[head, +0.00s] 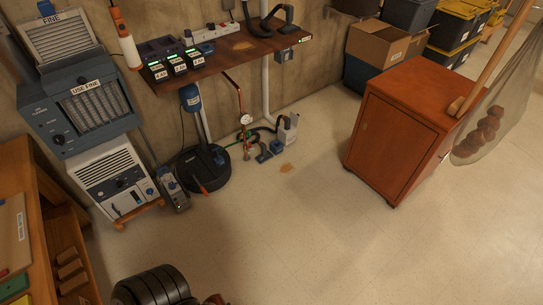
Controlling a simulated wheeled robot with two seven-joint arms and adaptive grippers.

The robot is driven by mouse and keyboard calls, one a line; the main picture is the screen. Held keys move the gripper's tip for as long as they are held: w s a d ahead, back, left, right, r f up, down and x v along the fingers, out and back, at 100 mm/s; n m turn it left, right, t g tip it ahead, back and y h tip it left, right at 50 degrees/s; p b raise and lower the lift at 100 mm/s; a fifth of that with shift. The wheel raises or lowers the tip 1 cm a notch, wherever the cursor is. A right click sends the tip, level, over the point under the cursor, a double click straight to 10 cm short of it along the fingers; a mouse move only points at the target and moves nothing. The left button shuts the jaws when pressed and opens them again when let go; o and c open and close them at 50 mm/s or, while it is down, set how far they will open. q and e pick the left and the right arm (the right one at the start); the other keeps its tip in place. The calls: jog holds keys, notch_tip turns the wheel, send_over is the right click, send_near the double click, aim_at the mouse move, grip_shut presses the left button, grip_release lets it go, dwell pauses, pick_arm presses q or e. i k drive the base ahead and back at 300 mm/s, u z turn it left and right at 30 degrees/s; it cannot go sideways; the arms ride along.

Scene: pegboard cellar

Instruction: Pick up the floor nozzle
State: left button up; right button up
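I cannot pick out the floor nozzle for certain. A small blue piece (264,154) lies on the floor below the wall shelf, next to a small grey-white unit (287,128) with a dark hose; its exact form is too small to tell. A black curved hose or handle (289,15) rests at the back right of the wall shelf. Neither of my grippers is in view.
A black round lid or base (203,170) and a small grey device (174,190) stand by the wall. A red-brown cabinet (393,137) stands at right, a wooden bench (15,165) at left. Dark ribbed rounds (150,287) show at the bottom. The middle floor is clear.

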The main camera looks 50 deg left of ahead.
aim_at(265, 155)
jog(key=u, duration=0.3)
jog(key=i, duration=1.5)
jog(key=u, duration=0.9)
jog(key=i, duration=1.1)
jog(key=u, duration=1.75)
jog(key=i, duration=0.6)
jog(key=u, duration=0.55)
